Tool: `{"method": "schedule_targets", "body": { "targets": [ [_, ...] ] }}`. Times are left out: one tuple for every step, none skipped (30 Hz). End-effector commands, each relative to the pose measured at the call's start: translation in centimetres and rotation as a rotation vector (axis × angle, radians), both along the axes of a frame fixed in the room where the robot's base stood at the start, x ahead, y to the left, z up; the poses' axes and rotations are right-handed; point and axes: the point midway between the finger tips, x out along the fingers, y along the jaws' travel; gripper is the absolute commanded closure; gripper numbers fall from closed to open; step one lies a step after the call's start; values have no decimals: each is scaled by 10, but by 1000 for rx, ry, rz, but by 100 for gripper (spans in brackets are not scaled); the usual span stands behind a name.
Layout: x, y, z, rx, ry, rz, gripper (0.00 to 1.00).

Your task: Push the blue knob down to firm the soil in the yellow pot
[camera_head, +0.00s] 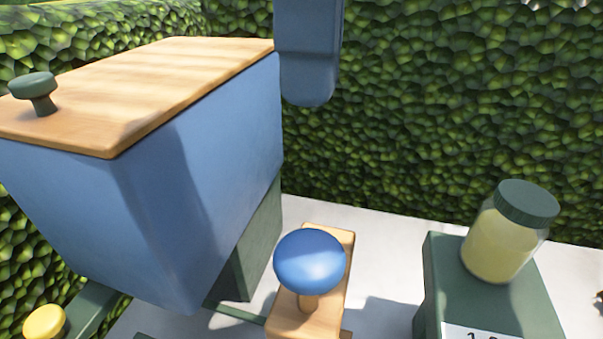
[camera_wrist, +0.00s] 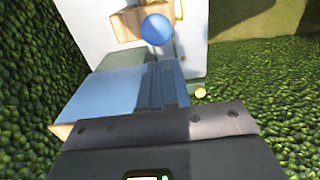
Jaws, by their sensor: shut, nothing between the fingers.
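The blue knob (camera_head: 310,261) is a round ball on a short wooden stem above a wooden block (camera_head: 338,250). It stands right of the blue bin in the head view. The knob (camera_wrist: 156,29) also shows near the top of the wrist view, beyond my fingertips.
A blue bin (camera_head: 70,215) with a wooden lid (camera_head: 150,85) and green handle (camera_head: 36,90) fills the left. A yellow button (camera_head: 45,322) is below it. A green-capped jar (camera_head: 505,235) stands on a green stand (camera_head: 440,285) at right. A hedge (camera_head: 450,110) lies behind.

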Motion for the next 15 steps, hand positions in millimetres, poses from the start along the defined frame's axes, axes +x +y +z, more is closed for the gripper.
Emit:
{"method": "schedule_targets", "body": {
  "targets": [
    [0,-1,0,-4,-1,-1,100],
    [0,-1,0,-4,-1,-1,100],
    [0,-1,0,-4,-1,-1,100],
    [0,-1,0,-5,-1,-1,100],
    [0,-1,0,-5,-1,-1,100],
    [0,-1,0,-4,-1,-1,100],
    [0,-1,0,-4,-1,-1,100],
    [0,-1,0,-4,-1,-1,100],
    [0,-1,0,-4,-1,-1,100],
    [0,-1,0,-4,-1,-1,100],
    [0,-1,0,-4,-1,-1,100],
    [0,-1,0,-4,-1,-1,100],
    [0,-1,0,-4,-1,-1,100],
    [0,-1,-1,-4,-1,-1,100],
    [0,-1,-3,-4,-1,-1,100]
  ]
}}
